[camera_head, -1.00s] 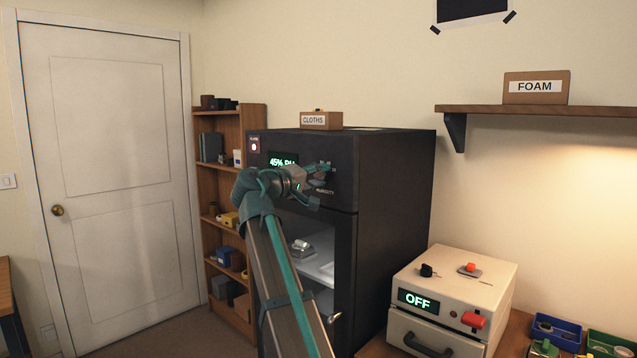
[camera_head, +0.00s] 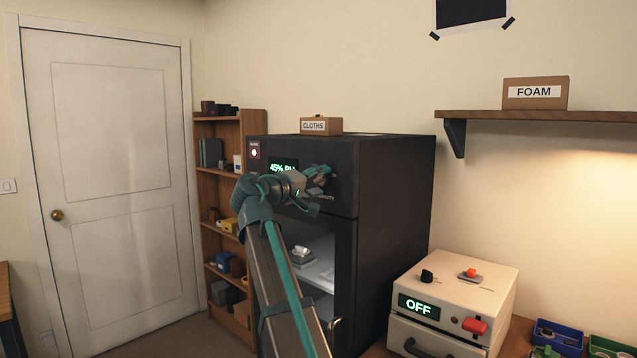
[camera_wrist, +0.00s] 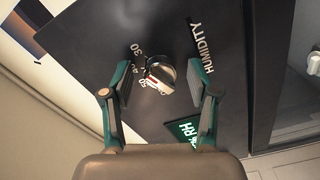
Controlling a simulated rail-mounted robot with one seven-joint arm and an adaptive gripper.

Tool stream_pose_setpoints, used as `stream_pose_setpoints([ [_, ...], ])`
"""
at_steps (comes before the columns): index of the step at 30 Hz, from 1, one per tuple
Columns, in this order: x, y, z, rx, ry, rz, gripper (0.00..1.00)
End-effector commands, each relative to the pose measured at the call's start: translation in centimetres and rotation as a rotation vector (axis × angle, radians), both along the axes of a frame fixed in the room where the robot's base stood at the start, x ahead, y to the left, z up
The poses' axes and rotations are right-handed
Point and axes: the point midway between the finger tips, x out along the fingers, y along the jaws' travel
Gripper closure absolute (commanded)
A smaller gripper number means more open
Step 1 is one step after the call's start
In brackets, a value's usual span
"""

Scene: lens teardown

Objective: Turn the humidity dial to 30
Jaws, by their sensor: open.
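The humidity dial (camera_wrist: 160,76) is a round metallic knob with a white and red mark on the dark cabinet panel. In the wrist view it sits between my open gripper fingers (camera_wrist: 160,88), with a gap on both sides. The number 30 and other partly hidden numbers show beside the dial, and the word HUMIDITY (camera_wrist: 201,48) is to its right. The display (camera_head: 283,168) reads 45% RH in the head view, partly covered by my arm. My gripper (camera_head: 320,180) is at the cabinet's upper front, where it hides the dial.
The dark cabinet (camera_head: 395,200) has shelves inside holding small items. A cloths box (camera_head: 321,126) stands on top. A cream box with an OFF display (camera_head: 455,290) stands to the right. A bookshelf (camera_head: 228,250) is on the left.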

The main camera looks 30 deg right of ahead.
Motion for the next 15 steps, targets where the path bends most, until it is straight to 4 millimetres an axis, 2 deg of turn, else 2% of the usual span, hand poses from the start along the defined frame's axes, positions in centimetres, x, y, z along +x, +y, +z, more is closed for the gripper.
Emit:
stream_pose_setpoints([
  [5,-0.6,1.4,0.0,-0.001,0.0,0.002,0.4],
  [15,-3.0,7.2,-0.1,0.0,-0.001,0.003,0.4],
])
